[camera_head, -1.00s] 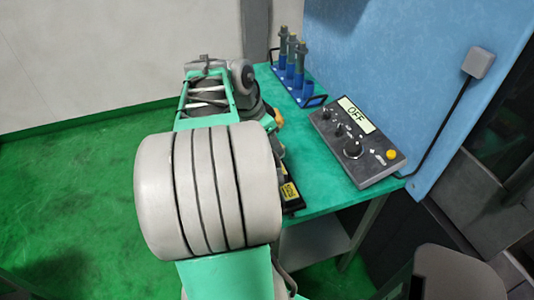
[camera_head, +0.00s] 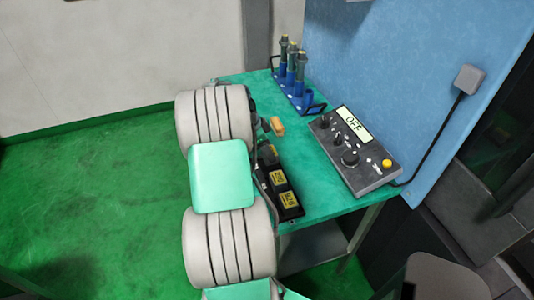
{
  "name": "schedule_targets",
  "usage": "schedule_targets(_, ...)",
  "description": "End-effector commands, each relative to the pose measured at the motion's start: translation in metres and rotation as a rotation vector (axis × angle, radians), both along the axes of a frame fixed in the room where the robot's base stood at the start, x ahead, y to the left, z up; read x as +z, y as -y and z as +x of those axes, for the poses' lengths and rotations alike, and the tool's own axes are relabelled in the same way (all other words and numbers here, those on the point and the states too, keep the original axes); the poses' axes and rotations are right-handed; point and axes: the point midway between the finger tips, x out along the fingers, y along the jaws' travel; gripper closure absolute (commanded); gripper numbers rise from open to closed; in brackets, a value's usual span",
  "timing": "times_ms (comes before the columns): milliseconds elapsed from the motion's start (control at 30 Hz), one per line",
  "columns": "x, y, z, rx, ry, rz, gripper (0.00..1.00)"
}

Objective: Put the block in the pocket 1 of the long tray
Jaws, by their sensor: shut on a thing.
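The long tray (camera_head: 291,212) is black with yellow labels and lies along the near left side of the green table; my arm hides its left part. A small orange-tan block (camera_head: 278,126) shows beyond the tray's far end, at the right side of my arm. My gripper (camera_head: 268,125) is mostly hidden behind my arm links; a dark bit of it shows beside the block, and it is shut on the block. I cannot tell the block's height over the table. Pocket 1 cannot be made out.
A grey control box (camera_head: 357,152) with an OFF display stands on the right of the table (camera_head: 312,172). A blue rack (camera_head: 297,90) with several upright dark holders stands at the back. A blue wall (camera_head: 415,60) borders the right side. Bare tabletop lies between tray and control box.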

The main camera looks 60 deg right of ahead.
Motion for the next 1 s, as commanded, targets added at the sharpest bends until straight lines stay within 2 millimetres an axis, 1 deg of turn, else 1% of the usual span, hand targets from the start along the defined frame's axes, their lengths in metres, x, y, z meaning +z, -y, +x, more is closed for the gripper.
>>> schedule_targets(100, -0.018, -0.001, -0.001, 0.000, -0.003, 0.005, 1.00)
schedule_targets(167, -0.026, -0.001, -0.001, 0.000, -0.002, 0.003, 1.00)
schedule_targets(500, -0.034, -0.001, 0.000, 0.001, 0.000, 0.000, 1.00)
schedule_targets(533, -0.034, -0.001, -0.001, 0.001, 0.000, 0.002, 0.45)
schedule_targets(800, -0.032, -0.001, -0.001, 0.001, 0.000, 0.002, 0.24)
schedule_targets(1000, -0.032, -0.001, -0.001, 0.001, 0.000, 0.002, 0.24)
